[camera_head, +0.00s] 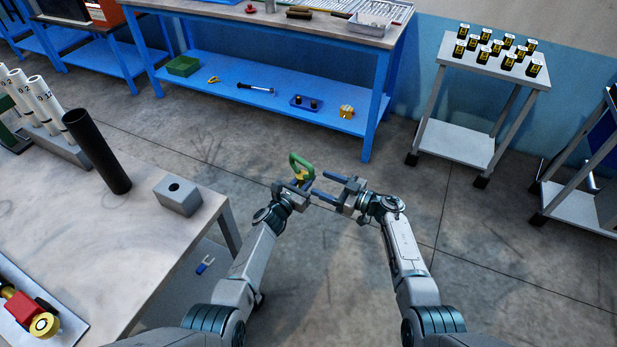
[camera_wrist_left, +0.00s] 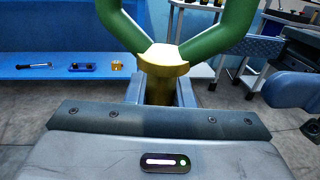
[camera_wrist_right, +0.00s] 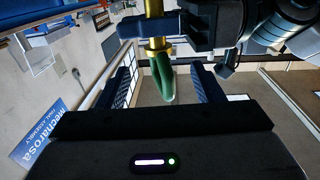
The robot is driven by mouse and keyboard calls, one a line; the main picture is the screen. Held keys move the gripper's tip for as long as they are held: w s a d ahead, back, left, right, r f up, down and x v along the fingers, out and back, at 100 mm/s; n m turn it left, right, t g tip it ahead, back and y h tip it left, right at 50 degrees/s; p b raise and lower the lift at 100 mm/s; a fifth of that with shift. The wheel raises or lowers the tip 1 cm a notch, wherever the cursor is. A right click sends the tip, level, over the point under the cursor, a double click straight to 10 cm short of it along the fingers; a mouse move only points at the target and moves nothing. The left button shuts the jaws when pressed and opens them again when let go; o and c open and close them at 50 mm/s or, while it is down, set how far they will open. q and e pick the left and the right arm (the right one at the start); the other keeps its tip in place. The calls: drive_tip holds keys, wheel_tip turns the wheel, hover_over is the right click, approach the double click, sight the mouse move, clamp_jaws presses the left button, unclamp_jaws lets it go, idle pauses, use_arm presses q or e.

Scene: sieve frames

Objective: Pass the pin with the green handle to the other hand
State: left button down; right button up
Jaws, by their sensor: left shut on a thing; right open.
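The pin with the green handle (camera_head: 298,162) is held up in my left gripper (camera_head: 299,184), above the floor between the benches. In the left wrist view its yellow collar (camera_wrist_left: 163,62) stands between the jaws, with the green loop handle (camera_wrist_left: 215,35) beyond them. My right gripper (camera_head: 320,186) is open and empty, just right of the pin, its fingers pointing at it. In the right wrist view the green handle (camera_wrist_right: 163,78) shows in line with the gap between the open fingers, without clear contact. The pin's lower part is hidden by the left jaws.
A grey bench (camera_head: 120,265) at left carries white tubes (camera_head: 42,100), a black tube (camera_head: 97,150) and a grey block with a hole (camera_head: 178,195). A blue workbench (camera_head: 270,95) stands behind. A small trolley (camera_head: 490,65) with several black-and-yellow items is at right. The floor around the grippers is clear.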

sight(302, 175)
use_arm(q)
drive_tip(key=shift+w+r, duration=0.1)
use_arm(e)
drive_tip(key=x, duration=0.8)
drive_tip(key=shift+a, duration=0.1)
drive_tip(key=shift+c, duration=0.2)
clamp_jaws()
use_arm(q)
drive_tip(key=c, duration=1.2)
unclamp_jaws()
use_arm(e)
drive_tip(key=shift+r, duration=0.1)
use_arm(q)
drive_tip(key=shift+o, duration=0.2)
drive_tip(key=shift+a, duration=0.1)
use_arm(e)
drive_tip(key=shift+w, duration=0.1)
